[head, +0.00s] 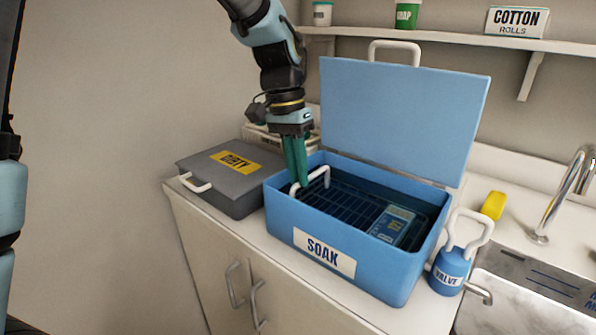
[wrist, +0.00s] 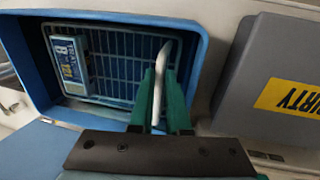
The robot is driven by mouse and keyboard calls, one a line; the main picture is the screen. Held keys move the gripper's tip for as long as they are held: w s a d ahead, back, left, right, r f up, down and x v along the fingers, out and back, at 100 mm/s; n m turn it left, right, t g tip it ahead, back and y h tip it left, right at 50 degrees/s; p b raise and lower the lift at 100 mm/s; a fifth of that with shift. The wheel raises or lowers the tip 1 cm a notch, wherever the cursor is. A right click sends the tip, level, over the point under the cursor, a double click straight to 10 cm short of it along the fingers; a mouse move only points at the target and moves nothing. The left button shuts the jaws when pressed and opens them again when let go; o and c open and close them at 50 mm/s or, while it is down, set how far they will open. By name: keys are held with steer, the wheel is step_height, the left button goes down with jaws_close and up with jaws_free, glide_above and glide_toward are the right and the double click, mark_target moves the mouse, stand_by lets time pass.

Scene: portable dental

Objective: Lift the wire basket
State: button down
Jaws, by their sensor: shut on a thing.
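The wire basket (head: 345,197) is a dark grid inside the open blue box labelled SOAK (head: 285,212). A white handle (head: 315,181) rises from its left end. My gripper (head: 297,180) reaches down into the left end of the box, and its green fingers are shut on the handle. In the wrist view my gripper (wrist: 161,98) has the white handle (wrist: 161,70) between its fingers, with the basket (wrist: 115,75) beside it. A blue and white labelled packet (head: 391,224) lies on the basket's right part. The handle's lower part is partly hidden by the fingers.
The blue lid (head: 400,115) stands open behind the box. A grey DIRTY case (head: 222,170) is at the left. A blue VALVE bottle (head: 450,270), a yellow object (head: 493,205) and a sink tap (head: 565,195) are at the right. A shelf (head: 440,38) runs above.

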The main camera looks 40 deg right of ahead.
steer(key=shift+r, duration=0.1)
stand_by(0.6)
step_height(320, 180, up, 8)
steer(key=p, duration=0.5)
steer(key=shift+d, duration=0.1)
steer(key=c, duration=0.9)
jaws_free()
steer(key=r, duration=0.3)
steer(key=w+r+b, duration=0.1)
steer(key=r, duration=0.3)
steer(key=w+r, duration=0.1)
steer(key=r, duration=0.2)
steer(key=shift+a+r, duration=0.25)
steer(key=shift+a, duration=0.1)
steer(key=shift+w, duration=0.1)
